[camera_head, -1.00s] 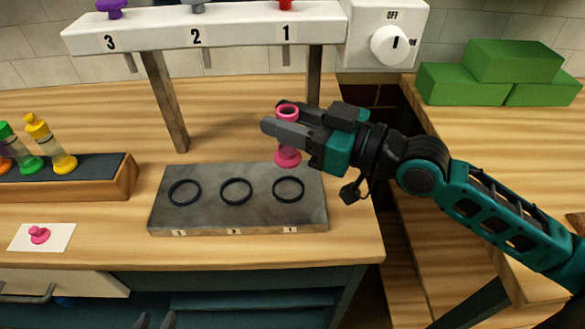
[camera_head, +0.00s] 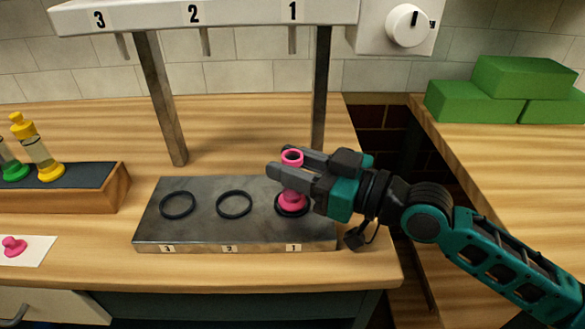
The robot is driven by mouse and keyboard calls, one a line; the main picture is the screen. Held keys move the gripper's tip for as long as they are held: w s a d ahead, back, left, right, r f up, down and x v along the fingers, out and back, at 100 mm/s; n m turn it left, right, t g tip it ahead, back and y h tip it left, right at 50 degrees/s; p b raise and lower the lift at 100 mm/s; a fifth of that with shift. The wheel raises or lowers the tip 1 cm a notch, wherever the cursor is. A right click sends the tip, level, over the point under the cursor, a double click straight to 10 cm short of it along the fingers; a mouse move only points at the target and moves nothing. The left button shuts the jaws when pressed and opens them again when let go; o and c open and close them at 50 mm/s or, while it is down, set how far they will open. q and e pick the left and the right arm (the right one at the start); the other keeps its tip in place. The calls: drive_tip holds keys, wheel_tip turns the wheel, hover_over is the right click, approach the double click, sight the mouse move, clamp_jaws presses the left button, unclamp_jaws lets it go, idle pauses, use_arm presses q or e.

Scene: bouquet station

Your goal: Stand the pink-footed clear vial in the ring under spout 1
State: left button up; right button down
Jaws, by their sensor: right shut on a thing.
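The pink-footed vial (camera_head: 293,200) is upright at the ring (camera_head: 281,212) marked 1, on the right end of the grey metal plate. Its pink foot appears inside or just above that ring; I cannot tell whether it touches the plate. Its pink top rim shows between the fingers, and its middle is hidden by them. My right gripper (camera_head: 291,170) is shut on the vial, reaching in from the right. Spout 1 (camera_head: 292,40) hangs above and behind it. My left gripper is not in view.
Rings 2 (camera_head: 234,204) and 3 (camera_head: 177,205) are empty. A wooden rack (camera_head: 120,192) with yellow and green vials stands at left. A pink stopper (camera_head: 13,246) lies on a white card. Metal posts (camera_head: 160,100) stand behind the plate. Green blocks (camera_head: 522,78) sit at far right.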

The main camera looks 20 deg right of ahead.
drive_tip(key=shift+f, duration=0.1)
drive_tip(key=c, duration=0.7)
unclamp_jaws()
drive_tip(key=shift+s+d, duration=0.35)
drive_tip(key=b+v, duration=0.1)
drive_tip(key=v, duration=0.4)
drive_tip(key=shift+s, duration=0.15)
drive_tip(key=shift+p+v, duration=1.3)
drive_tip(key=shift+v, duration=1.55)
drive_tip(key=shift+d, duration=0.1)
